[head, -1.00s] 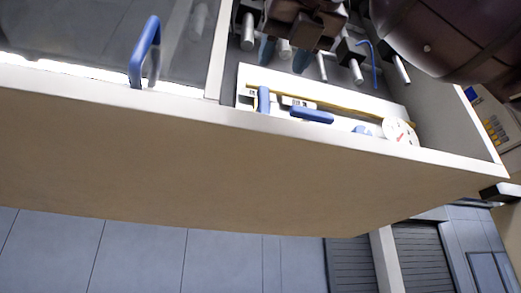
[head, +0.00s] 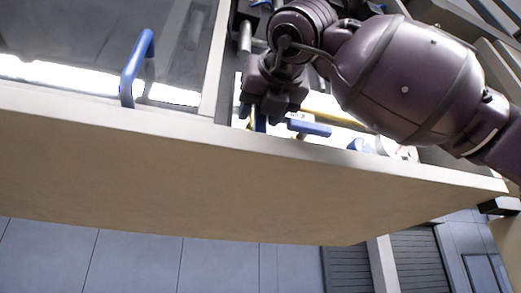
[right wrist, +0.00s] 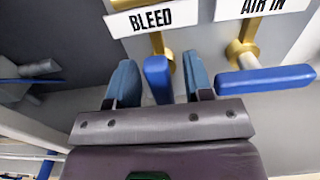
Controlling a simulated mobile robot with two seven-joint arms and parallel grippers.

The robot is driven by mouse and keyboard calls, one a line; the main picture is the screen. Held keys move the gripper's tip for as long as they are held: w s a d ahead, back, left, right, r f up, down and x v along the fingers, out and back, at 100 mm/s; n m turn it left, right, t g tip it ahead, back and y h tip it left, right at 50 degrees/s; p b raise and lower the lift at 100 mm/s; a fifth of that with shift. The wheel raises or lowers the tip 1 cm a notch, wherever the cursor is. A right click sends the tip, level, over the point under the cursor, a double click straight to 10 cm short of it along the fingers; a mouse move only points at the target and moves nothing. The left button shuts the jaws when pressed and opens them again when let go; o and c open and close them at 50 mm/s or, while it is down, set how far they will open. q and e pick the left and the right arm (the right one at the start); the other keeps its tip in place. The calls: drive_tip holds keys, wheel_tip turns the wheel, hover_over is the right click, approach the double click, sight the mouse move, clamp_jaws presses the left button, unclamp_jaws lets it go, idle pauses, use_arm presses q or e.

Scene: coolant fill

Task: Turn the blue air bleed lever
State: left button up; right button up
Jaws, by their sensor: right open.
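The blue bleed lever (right wrist: 158,78) hangs under the BLEED label (right wrist: 152,17) in the right wrist view. In the head view a small part of the bleed lever (head: 260,124) shows below my right gripper (head: 257,112). In the right wrist view my right gripper (right wrist: 160,84) is open, with one blue-grey finger on each side of the bleed lever. I cannot tell whether either finger touches it. My left gripper is not in view.
A second blue lever (right wrist: 265,79) lies sideways under the AIR IN label (right wrist: 268,6), close to the right finger. In the head view a cabinet front wall (head: 180,165) stands before the levers. A blue handle (head: 134,68) stands at left.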

clamp_jaws()
drive_tip(key=n, duration=0.4)
drive_tip(key=shift+s+a+n, duration=0.1)
drive_tip(key=shift+a+n, duration=0.2)
drive_tip(key=shift+a, duration=0.05)
drive_tip(key=n, duration=0.4)
drive_tip(key=shift+s+a+f+n, duration=0.1)
drive_tip(key=shift+a+f+n, duration=0.1)
drive_tip(key=shift+n, duration=0.1)
drive_tip(key=n, duration=0.3)
drive_tip(key=n+p, duration=0.1)
drive_tip(key=shift+a+f+n, duration=0.2)
drive_tip(key=shift+f+n, duration=0.25)
drive_tip(key=shift+n, duration=0.9)
drive_tip(key=shift+f+n, duration=0.15)
drive_tip(key=shift+n, duration=0.9)
drive_tip(key=shift+a, duration=0.1)
unclamp_jaws()
drive_tip(key=shift+s, duration=0.1)
